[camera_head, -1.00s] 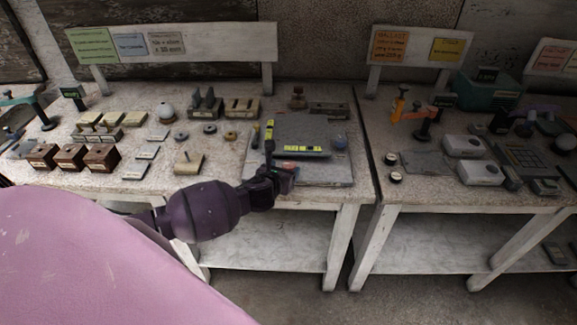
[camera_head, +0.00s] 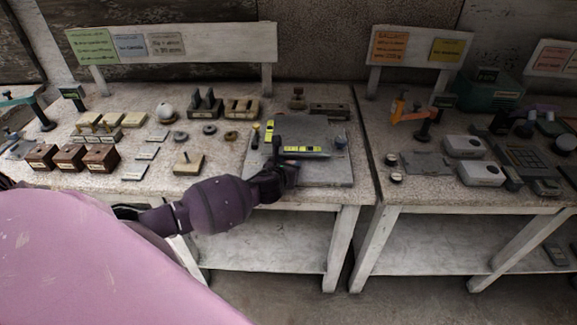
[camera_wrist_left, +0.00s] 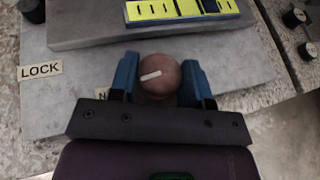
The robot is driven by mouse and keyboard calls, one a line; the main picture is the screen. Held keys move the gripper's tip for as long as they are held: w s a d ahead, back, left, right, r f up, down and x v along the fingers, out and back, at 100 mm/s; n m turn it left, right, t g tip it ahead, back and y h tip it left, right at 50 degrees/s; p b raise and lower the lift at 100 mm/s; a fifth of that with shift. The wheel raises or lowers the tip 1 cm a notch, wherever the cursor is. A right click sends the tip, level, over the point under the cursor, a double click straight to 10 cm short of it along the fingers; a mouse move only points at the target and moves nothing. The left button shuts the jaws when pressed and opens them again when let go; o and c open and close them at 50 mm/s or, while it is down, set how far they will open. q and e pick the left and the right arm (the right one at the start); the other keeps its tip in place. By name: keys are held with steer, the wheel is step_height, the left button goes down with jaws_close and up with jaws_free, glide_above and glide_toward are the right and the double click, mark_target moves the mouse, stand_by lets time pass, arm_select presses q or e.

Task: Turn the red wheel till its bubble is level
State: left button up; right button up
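The red wheel (camera_wrist_left: 160,75), a dull reddish-brown round knob with a white line, sits on a grey plate (camera_wrist_left: 60,105). The line tilts, its right end slightly higher. My left gripper (camera_wrist_left: 160,72) has blue fingers on both sides of the wheel, with no clear gap. In the head view, the gripper (camera_head: 284,172) reaches over the plate's front edge and hides the wheel. A yellow level vial with dark marks (camera_wrist_left: 170,10) lies beyond the wheel; it also shows in the head view (camera_head: 305,150). Another yellow vial (camera_head: 269,130) stands crosswise at left. I cannot read the bubbles.
A LOCK label (camera_wrist_left: 40,71) lies left of the wheel; another label is partly hidden by my gripper. Wooden blocks (camera_head: 72,157) and several small weights stand to the left. A second table (camera_head: 440,195) stands right, past a gap.

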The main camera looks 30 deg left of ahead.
arm_select(q)
steer(key=c, duration=0.3)
